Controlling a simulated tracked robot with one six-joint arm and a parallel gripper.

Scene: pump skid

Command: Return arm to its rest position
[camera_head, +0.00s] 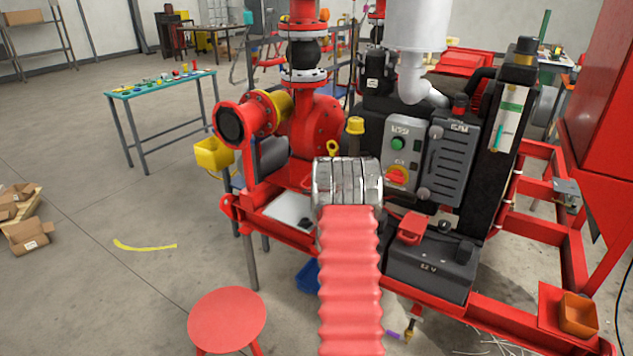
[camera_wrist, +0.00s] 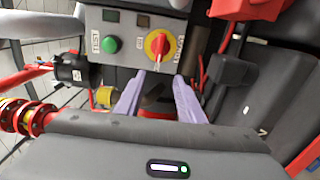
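My gripper (camera_wrist: 159,78) shows its two pale purple fingers in the wrist view. They are apart and I see nothing held between them. They point toward the grey control panel (camera_wrist: 125,45), near its red and yellow rotary switch (camera_wrist: 157,45). I cannot tell how far the tips are from it. In the head view, the same panel (camera_head: 402,150) is on the pump skid, and my fingers do not show. A red ribbed length with a silver collar covers the lower middle there; I cannot tell whether it belongs to my arm.
The black 12 V battery (camera_head: 432,268) stands right of centre on the red skid frame (camera_head: 505,322). Yellow-capped and red pump fittings (camera_head: 315,125) are at its left. A red stool (camera_head: 227,318) stands in front. The floor at left is mostly open, before a green-topped table (camera_head: 160,83).

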